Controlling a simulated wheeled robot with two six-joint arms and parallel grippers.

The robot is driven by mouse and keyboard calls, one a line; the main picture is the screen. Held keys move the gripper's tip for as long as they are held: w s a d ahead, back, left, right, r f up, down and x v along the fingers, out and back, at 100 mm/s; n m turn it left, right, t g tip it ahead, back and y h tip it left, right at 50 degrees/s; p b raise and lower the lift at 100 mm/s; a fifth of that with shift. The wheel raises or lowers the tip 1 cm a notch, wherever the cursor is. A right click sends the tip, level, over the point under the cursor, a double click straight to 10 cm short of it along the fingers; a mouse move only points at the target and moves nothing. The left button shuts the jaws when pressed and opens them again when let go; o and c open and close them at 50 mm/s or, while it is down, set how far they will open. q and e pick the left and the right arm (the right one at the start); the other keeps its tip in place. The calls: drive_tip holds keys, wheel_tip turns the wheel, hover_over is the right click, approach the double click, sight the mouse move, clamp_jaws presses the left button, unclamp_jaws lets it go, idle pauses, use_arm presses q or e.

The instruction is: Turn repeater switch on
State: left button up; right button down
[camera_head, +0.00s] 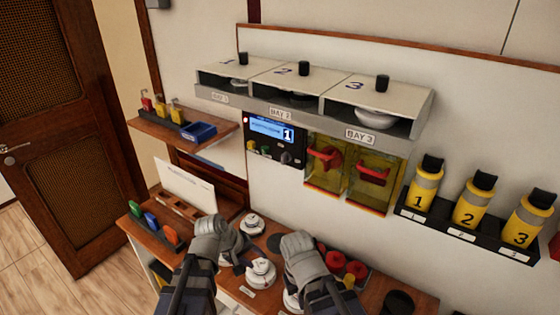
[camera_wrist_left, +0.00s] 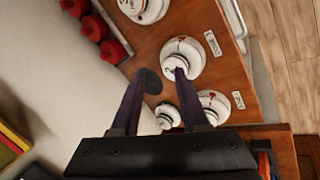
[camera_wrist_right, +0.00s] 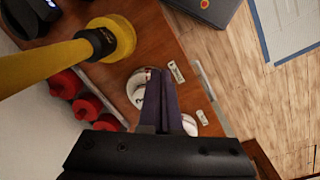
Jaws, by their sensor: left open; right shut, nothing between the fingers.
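A black control panel (camera_head: 272,142) with a lit blue display marked 1 and small knobs is on the wall. Beside it, two red handles (camera_head: 325,158) (camera_head: 372,172) sit behind yellow transparent covers. I cannot read which one is the repeater switch. My left gripper (camera_head: 240,258) is low over the wooden shelf, far below the panel. In the left wrist view it is open (camera_wrist_left: 155,75), its fingers spread above a dark disc and a white round piece (camera_wrist_left: 185,62). My right gripper (camera_wrist_right: 158,78) is shut and empty above another white round piece (camera_wrist_right: 138,90).
The wooden shelf (camera_head: 140,222) also holds red knobs (camera_head: 356,268) and colored blocks. Three numbered bays (camera_head: 305,85) hang above the panel. Yellow numbered bottles (camera_head: 470,205) stand in a black rack at right. A small shelf (camera_head: 150,128) with a blue tray is at left.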

use_arm(q)
drive_tip(key=w+d+r+n+t+h, duration=0.5)
drive_tip(key=w+r+n, duration=0.3)
drive_tip(key=r+n, duration=0.1)
drive_tip(key=n+t, duration=0.7)
drive_tip(key=n, duration=0.8)
approach(282, 159)
drive_tip(key=w, duration=0.1)
drive_tip(key=shift+x, duration=4)
drive_tip(key=shift+s+d, duration=0.15)
drive_tip(key=shift+d, duration=0.05)
clamp_jaws()
